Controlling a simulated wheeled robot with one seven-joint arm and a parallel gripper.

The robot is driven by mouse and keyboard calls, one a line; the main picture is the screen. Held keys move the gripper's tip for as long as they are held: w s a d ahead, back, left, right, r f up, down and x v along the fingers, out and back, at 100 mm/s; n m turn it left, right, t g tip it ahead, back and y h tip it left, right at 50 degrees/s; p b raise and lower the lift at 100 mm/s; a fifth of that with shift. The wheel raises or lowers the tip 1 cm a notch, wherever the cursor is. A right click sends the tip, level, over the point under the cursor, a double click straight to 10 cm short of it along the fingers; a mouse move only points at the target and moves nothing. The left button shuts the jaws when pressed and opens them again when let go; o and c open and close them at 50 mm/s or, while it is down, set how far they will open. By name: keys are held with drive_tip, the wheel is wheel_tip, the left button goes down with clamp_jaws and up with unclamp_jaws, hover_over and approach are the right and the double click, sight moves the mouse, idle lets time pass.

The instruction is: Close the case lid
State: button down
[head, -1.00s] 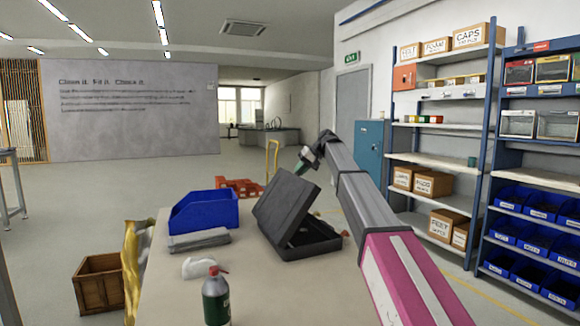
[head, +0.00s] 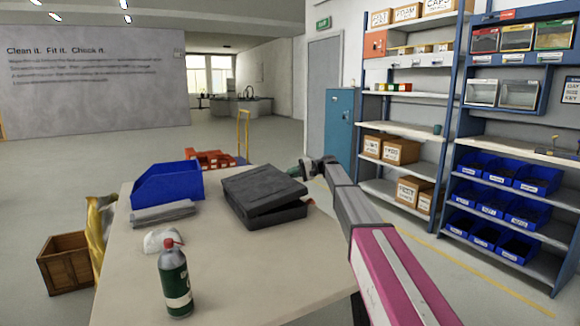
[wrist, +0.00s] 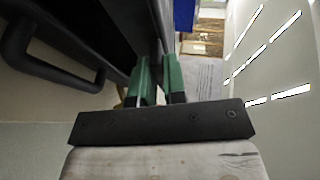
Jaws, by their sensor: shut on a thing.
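The dark grey case (head: 278,217) lies on the table. Its lid (head: 262,183) is folded down over the base, slightly tilted, with a narrow dark gap showing between them at the front. My gripper (head: 298,171) is at the lid's far right edge in the head view. In the wrist view, the green fingers of my gripper (wrist: 159,80) are shut on a dark edge of the lid (wrist: 105,22). A black handle (wrist: 62,72) shows to the left there. The fingertips are partly hidden in the head view.
On the table (head: 225,265), a blue bin (head: 168,186), a grey flat item (head: 163,213), a white cloth (head: 160,240) and a green bottle with a red cap (head: 175,280) stand left of the case. Shelves (head: 410,130) stand beyond on the right.

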drive_tip(key=shift+w+d+f, duration=0.1)
drive_tip(key=shift+d+f, duration=0.05)
drive_tip(key=shift+f, duration=0.85)
drive_tip(key=c, duration=1.2)
unclamp_jaws()
drive_tip(key=v, duration=1)
drive_tip(key=shift+d, duration=0.35)
drive_tip(key=shift+r, duration=0.1)
